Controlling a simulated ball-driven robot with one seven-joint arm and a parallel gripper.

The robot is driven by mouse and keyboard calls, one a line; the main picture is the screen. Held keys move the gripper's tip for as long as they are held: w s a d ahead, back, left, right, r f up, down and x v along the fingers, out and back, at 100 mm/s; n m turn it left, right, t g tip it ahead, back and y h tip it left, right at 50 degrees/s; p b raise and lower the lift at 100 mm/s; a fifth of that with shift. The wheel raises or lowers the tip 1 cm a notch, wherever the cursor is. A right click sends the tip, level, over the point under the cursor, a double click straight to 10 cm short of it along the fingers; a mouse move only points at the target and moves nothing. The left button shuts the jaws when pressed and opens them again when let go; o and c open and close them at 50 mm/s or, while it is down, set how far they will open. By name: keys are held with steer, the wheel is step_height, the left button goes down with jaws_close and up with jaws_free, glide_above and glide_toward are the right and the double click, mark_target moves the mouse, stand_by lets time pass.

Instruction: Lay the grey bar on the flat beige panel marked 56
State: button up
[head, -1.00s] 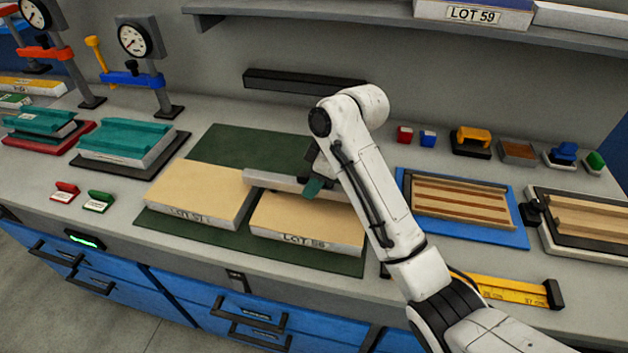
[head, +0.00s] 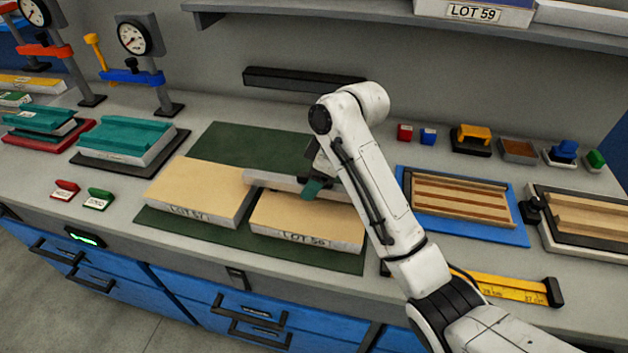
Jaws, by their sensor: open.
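The flat beige panel marked LOT 56 (head: 300,222) lies on the dark green mat (head: 245,145), right of a similar panel marked LOT 57 (head: 200,190). The grey bar (head: 268,180) lies along the back edge of panel 56, its left end by the back right corner of panel 57. I cannot tell whether it rests fully on panel 56. My gripper (head: 312,186) is open at the bar, with one greenish finger in front of its middle. The other finger and the bar's right part are largely hidden by the gripper and arm.
A blue tray (head: 480,234) with wooden strips lies to the right. Teal-topped panels (head: 125,138) and press stands with gauges (head: 135,38) are on the left. A dark rail (head: 290,80) is on the back wall, below a shelf (head: 380,22). A yellow ruler (head: 505,290) lies at the front right.

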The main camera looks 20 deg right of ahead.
steer(key=p+v, duration=0.5)
steer(key=v, duration=0.7)
